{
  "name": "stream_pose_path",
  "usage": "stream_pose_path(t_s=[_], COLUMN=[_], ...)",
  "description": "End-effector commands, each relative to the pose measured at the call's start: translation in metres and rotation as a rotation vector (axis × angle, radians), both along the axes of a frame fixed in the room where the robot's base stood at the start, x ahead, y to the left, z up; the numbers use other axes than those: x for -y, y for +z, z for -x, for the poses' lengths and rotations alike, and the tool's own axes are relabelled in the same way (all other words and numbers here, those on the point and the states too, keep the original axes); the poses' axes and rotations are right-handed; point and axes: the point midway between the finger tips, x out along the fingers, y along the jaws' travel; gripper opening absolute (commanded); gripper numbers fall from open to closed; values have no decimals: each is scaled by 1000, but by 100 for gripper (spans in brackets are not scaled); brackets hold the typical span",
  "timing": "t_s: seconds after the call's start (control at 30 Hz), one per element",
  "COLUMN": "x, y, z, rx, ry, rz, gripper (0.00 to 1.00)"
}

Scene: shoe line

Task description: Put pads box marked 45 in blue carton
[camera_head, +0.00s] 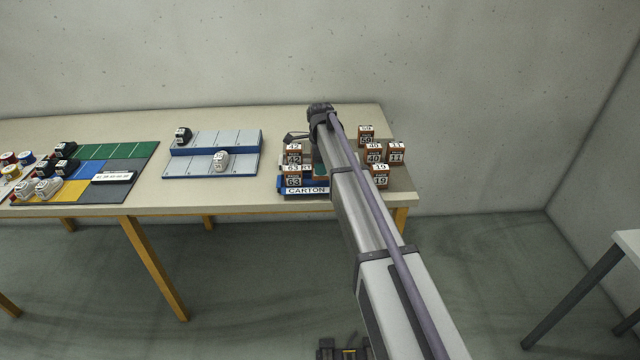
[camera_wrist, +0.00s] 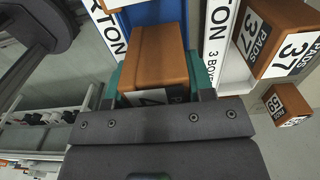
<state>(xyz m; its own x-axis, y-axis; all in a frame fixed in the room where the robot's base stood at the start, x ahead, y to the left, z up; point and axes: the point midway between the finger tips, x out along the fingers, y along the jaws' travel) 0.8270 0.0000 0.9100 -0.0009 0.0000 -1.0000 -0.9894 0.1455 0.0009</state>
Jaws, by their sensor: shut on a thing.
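My gripper (camera_wrist: 157,85) has teal fingers shut on a brown box (camera_wrist: 158,50) in the wrist view. A white label with part of a "4" shows on the box; the rest is hidden by the gripper. The blue carton (camera_wrist: 163,11) shows just beyond the held box, between white strips lettered "CARTON". I cannot tell how deep the box sits relative to the carton walls. In the head view the carton (camera_head: 305,190) stands at the table's front edge, mostly hidden by my arm and boxes. A bit of teal finger shows beside my arm there.
Boxes marked 63 (camera_head: 293,181), 40 (camera_head: 374,155), 11 (camera_head: 396,157) and 19 (camera_head: 380,180) stand around the carton. The wrist view shows boxes marked 37 (camera_wrist: 275,35) and 59 (camera_wrist: 287,106) at right. A grey-blue stepped rack (camera_head: 213,155) with shoes stands further left.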

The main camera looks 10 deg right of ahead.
Motion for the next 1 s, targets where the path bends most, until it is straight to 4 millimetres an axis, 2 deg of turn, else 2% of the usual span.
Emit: stream_pose_path(t_s=[0.07, 0.23, 0.4, 0.6, 0.63, 0.87, 1.0], x=[0, 0, 0, 0, 0, 0, 0], y=[-7, -39, -34, -39, -38, -37, -37], z=[0, 0, 0, 0, 0, 0, 0], rx=[0, 0, 0, 0, 0, 0, 0], ry=[0, 0, 0, 0, 0, 0, 0], rz=[0, 0, 0, 0, 0, 0, 0], gripper=[24, 24, 24, 24, 51, 73, 74])
